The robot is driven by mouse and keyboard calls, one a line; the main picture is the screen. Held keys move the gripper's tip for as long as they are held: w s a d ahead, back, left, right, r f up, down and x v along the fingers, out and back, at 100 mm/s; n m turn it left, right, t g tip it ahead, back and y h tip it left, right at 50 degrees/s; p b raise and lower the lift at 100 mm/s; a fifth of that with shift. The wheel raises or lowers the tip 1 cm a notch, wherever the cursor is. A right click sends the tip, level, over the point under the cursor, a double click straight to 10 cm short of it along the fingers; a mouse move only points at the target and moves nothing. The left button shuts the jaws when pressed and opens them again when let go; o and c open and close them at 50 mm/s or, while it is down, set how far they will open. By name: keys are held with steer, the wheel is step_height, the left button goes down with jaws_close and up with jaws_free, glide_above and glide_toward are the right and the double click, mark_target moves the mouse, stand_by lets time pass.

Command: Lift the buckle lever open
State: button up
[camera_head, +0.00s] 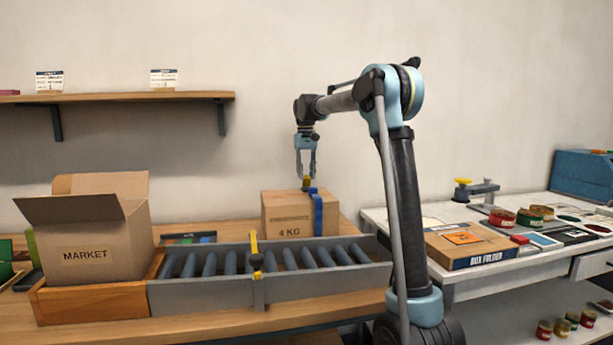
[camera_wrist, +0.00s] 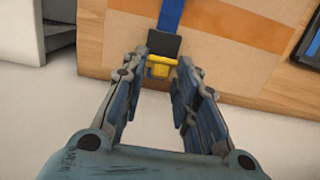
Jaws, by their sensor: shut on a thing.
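The buckle lever (camera_wrist: 160,68) is a small yellow piece on top of the cardboard box; it also shows in the head view (camera_head: 307,183). A dark buckle plate (camera_wrist: 163,43) lies beside it on the blue strap (camera_wrist: 170,14). The strap also runs down the front of the box marked "4 KG" (camera_head: 285,221). My gripper (camera_head: 305,176) points down over the box, with its fingertips at the lever. In the wrist view my gripper (camera_wrist: 161,66) has its two fingers on either side of the yellow lever, shut on it.
A roller conveyor (camera_head: 210,262) with a yellow post (camera_head: 255,255) runs in front of the box. An open carton marked "MARKET" (camera_head: 85,250) stands at the left.

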steer(key=shift+w, duration=0.1)
stand_by(0.3)
steer(key=o, duration=0.8)
steer(key=shift+r, duration=0.1)
steer(key=r, duration=0.4)
steer(key=w+r, duration=0.1)
steer(key=r, duration=0.6)
steer(key=shift+w+a+r, duration=0.2)
steer(key=shift+w+r, duration=0.05)
steer(key=shift+r, duration=0.1)
